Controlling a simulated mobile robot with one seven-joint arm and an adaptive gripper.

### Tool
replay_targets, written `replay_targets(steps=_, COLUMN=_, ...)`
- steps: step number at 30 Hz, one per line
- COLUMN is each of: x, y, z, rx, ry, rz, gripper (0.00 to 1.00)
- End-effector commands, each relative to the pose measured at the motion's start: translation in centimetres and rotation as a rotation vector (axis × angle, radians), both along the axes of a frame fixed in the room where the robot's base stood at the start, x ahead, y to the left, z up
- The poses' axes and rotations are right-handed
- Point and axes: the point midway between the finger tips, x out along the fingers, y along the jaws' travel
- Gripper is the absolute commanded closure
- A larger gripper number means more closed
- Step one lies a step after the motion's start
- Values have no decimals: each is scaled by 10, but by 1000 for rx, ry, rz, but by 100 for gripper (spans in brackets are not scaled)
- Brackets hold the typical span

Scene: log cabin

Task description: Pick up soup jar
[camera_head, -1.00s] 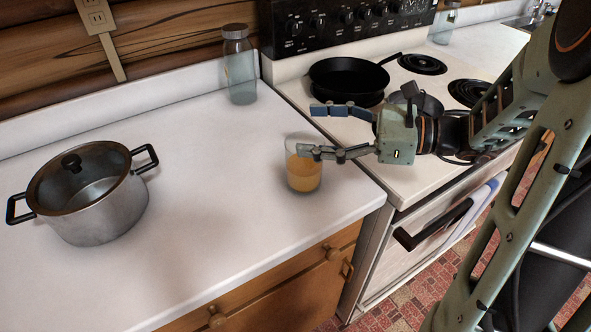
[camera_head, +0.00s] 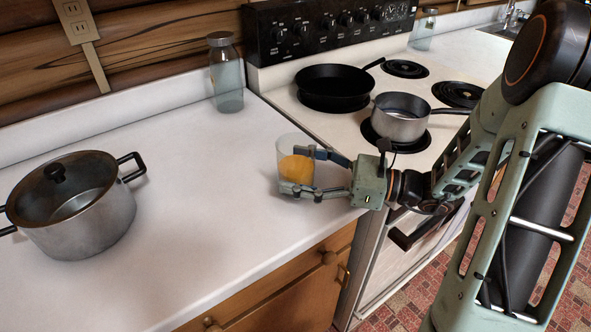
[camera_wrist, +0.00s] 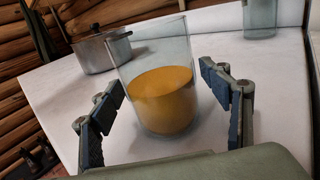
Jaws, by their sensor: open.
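The soup jar is a clear glass jar (camera_head: 292,150) partly filled with orange soup, upright near the right edge of the white counter. In the wrist view the jar (camera_wrist: 160,95) stands between the two fingers, with clear gaps on both sides. My gripper (camera_head: 302,172) is open, and its fingers reach around the jar from the right. In the wrist view my gripper (camera_wrist: 162,108) shows blue finger pads left and right of the jar. In the head view the fingers hide part of the jar's lower half.
A lidded steel pot (camera_head: 77,207) stands on the counter at left. A capped glass bottle (camera_head: 226,75) is at the back. The stove to the right holds a black frying pan (camera_head: 333,85) and a steel saucepan (camera_head: 400,120). The counter between pot and jar is clear.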

Motion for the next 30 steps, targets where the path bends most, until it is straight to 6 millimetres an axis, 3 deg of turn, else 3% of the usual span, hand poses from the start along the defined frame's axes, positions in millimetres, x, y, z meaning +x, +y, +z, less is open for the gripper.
replay_targets(steps=12, x=13, y=46, z=0, rx=1, ry=0, rz=0, gripper=29)
replay_targets(steps=21, x=15, y=51, z=1, rx=1, ry=0, rz=-2, gripper=29)
replay_targets(steps=30, x=15, y=50, z=1, rx=1, ry=0, rz=-2, gripper=62)
